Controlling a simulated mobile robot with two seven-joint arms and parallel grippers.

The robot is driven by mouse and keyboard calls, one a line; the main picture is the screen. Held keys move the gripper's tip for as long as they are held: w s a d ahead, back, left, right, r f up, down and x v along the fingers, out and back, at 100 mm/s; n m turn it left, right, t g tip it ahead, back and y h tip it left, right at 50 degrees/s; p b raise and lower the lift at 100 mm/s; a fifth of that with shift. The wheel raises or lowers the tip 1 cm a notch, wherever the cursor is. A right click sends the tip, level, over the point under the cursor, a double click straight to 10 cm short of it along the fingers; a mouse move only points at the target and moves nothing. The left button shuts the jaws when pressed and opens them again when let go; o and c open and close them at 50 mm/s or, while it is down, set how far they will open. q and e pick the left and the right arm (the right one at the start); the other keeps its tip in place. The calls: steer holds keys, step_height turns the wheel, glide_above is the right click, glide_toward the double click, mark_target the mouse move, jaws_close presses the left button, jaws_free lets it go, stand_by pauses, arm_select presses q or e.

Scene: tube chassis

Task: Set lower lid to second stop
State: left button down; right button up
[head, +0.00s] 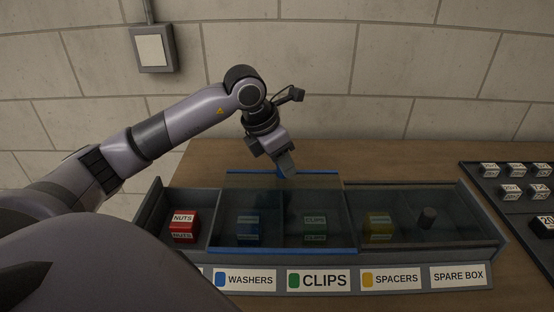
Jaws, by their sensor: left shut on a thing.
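A long divided box (150,207) stands on the table, with labels for washers, clips, spacers and spare box along its front. A clear lid with blue edges (240,172) lies over the washers and clips compartments. A dark-edged clear lid (470,236) lies over the spacers and spare box compartments. I cannot tell for certain which lid is lower. My left gripper (288,170) points down at the blue lid's back edge, shut on a small blue grip there that the fingers mostly hide. My right gripper is not in view.
The left compartment is uncovered and holds a red nuts block (184,226). Blue, green and yellow blocks and a dark cylinder (427,217) show under the lids. A dark tray (480,180) with several labelled blocks stands at right. A wall box (152,50) hangs behind.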

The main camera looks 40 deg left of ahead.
arm_select(q)
steer(key=c, duration=0.9)
jaws_free()
steer(key=shift+a+r, duration=0.1)
steer(key=v, duration=0.7)
steer(key=shift+s, duration=0.15)
